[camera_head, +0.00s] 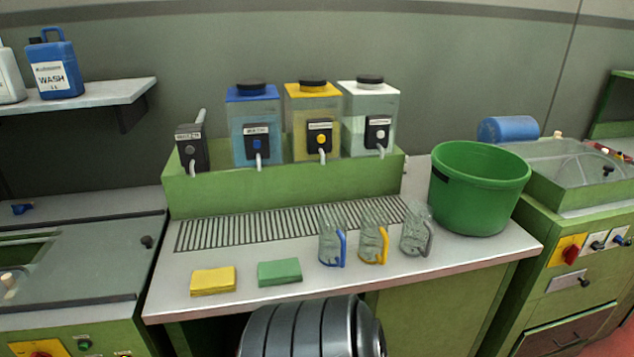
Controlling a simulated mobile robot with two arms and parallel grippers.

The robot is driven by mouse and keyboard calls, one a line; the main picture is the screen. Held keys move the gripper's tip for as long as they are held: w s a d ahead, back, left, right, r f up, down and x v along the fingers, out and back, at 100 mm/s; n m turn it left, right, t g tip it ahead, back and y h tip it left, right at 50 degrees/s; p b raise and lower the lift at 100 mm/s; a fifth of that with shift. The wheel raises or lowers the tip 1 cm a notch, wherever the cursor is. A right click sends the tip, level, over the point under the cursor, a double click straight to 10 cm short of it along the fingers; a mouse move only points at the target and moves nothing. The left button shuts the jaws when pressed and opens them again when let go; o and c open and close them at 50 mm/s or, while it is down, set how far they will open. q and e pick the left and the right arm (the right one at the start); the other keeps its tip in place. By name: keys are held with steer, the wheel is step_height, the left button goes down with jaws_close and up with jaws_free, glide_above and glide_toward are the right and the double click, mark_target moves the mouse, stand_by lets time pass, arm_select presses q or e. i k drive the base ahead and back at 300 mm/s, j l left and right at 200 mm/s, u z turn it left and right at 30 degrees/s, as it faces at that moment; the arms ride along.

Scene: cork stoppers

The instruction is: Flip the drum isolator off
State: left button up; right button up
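A red rotary switch (571,254) on a yellow plate sits on the front of the green cabinet at the right, and its handle looks roughly upright. Another yellow plate with a red switch (42,351) shows at the bottom left, cut off by the picture edge. No readable label tells which of them is the drum isolator. Beside the right red switch are a black-handled switch (597,244) and a blue-handled switch (622,239), both on pale plates. Neither of my grippers is in view.
A counter (225,304) between the cabinets holds a yellow cloth (213,281), a green cloth (279,272), three clear jugs and a green bucket (476,190). Dispensers stand behind. A grey ribbed rounded shape fills the bottom middle. Red floor shows at lower right.

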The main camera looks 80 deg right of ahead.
mark_target(572, 252)
steer(key=z, duration=4.3)
